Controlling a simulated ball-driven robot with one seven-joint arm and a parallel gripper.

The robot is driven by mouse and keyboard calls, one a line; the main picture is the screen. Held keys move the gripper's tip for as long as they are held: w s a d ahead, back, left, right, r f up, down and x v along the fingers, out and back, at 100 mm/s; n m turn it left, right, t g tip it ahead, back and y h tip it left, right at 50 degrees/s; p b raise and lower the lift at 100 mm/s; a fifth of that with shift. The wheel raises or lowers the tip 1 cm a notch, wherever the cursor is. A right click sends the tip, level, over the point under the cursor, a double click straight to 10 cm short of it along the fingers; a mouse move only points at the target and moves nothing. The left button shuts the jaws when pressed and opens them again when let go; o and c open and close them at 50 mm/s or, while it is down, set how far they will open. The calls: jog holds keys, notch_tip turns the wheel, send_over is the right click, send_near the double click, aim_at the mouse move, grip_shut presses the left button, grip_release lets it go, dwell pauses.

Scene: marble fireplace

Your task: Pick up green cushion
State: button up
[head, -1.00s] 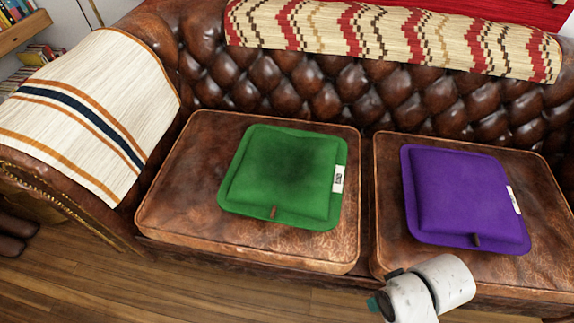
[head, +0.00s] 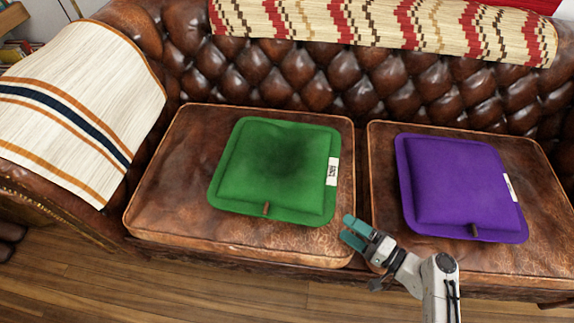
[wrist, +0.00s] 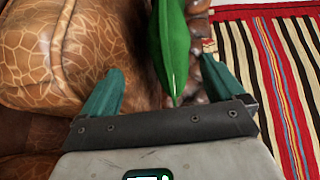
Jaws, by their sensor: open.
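The green cushion (head: 275,170) lies flat on the left seat of the brown leather sofa, with a white tag on its right edge and a small brown tab at its front. My gripper (head: 348,228) is just right of the cushion's front right corner, close to the gap between the seats. Its teal fingers are apart and hold nothing. In the wrist view, the cushion (wrist: 174,45) shows edge-on as a narrow green shape ahead of my gripper (wrist: 160,82), in line with the space between the fingers. Most of the cushion is hidden there.
A purple cushion (head: 455,185) lies on the right seat, near my arm. A patterned throw (head: 390,25) covers the backrest top, and a striped cloth (head: 85,105) covers the left armrest. A striped red textile (wrist: 275,80) shows in the wrist view. Wooden floor (head: 150,285) is clear in front.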

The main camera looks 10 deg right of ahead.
aim_at(322, 197)
jog(key=shift+w+d+m+t+h, duration=0.4)
jog(key=shift+w+d+m+t, duration=0.15)
jog(key=shift+d+m+t, duration=0.2)
jog(key=shift+w, duration=0.3)
jog(key=b+x, duration=0.1)
jog(key=x, duration=0.9)
jog(key=shift+a, duration=0.1)
jog(key=c, duration=1.1)
jog(key=shift+r, duration=0.1)
jog(key=shift+c, duration=0.4)
jog(key=shift+r, duration=0.1)
